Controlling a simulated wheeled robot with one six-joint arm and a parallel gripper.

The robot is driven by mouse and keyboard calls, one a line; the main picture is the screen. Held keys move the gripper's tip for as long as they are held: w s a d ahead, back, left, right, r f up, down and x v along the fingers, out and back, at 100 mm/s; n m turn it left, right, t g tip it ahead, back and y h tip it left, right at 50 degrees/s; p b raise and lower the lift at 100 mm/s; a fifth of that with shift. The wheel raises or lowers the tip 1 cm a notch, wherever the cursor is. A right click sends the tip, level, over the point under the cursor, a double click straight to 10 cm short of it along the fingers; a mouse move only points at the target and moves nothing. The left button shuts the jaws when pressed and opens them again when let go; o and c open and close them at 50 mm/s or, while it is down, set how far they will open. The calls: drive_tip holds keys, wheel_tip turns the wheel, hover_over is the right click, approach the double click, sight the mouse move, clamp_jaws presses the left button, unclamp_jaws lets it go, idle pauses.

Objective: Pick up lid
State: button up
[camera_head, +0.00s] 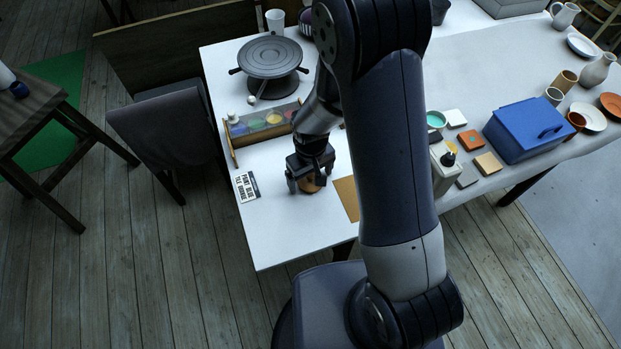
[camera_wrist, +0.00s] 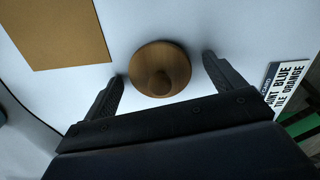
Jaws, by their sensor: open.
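The lid (camera_wrist: 160,68) is a round brown disc with a knob in its middle, lying on the white table. In the wrist view it sits between and slightly beyond the two open fingertips of my gripper (camera_wrist: 163,68), with a gap on each side. In the head view my gripper (camera_head: 307,183) is low over the table, pointing down at the lid (camera_head: 309,186), which is partly hidden by the fingers. Nothing is held.
A brown board (camera_wrist: 58,32) and a printed card (camera_head: 246,187) lie on either side of the lid. Behind are a paint rack (camera_head: 262,125) and a grey turntable (camera_head: 270,58). A blue box (camera_head: 527,130) and several small tiles stand to the right. The table's front corner is clear.

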drive_tip(key=c, duration=1.1)
drive_tip(key=shift+o, duration=0.2)
drive_tip(key=shift+r, duration=0.1)
